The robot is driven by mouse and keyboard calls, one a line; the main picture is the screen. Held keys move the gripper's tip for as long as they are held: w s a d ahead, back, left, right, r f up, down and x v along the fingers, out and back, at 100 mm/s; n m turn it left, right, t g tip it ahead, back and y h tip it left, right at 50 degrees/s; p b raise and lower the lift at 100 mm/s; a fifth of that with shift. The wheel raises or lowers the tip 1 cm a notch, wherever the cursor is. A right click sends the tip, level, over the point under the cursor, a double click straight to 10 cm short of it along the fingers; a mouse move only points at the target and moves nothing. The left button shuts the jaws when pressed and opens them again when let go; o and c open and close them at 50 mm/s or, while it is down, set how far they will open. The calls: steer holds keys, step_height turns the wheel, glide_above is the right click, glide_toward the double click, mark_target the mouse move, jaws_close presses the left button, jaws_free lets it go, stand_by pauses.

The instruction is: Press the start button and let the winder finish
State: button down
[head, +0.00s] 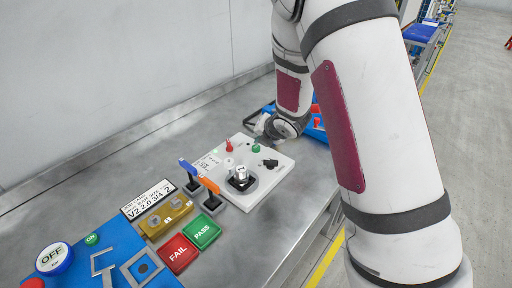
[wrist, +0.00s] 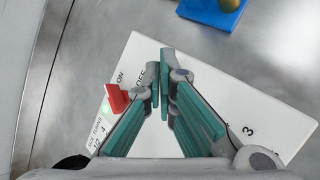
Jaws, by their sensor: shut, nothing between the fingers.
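In the head view a white panel (head: 222,190) lies on the grey metal bench. It carries a red switch lever (head: 229,146), a green button (head: 256,148), a black knob (head: 270,163) and a metal fitting on a dark base (head: 241,178). My gripper (head: 264,124) is at the panel's far edge, partly hidden by my arm. In the wrist view the teal fingers of my gripper (wrist: 165,58) are shut, empty, over the panel (wrist: 270,112). The red lever (wrist: 117,98) stands left of them beside ON and OFF lettering. The green button is not clearly visible there.
Blue and orange levers (head: 209,190) stand left of the panel, with a brass block (head: 167,216) and red FAIL (head: 178,253) and green PASS (head: 203,231) pads. A blue tray (head: 316,133) lies behind my gripper. The wall runs along the bench's back.

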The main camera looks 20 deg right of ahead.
steer(key=shift+f, duration=0.1)
stand_by(0.3)
steer(key=shift+f+b, duration=0.35)
steer(key=shift+b, duration=0.05)
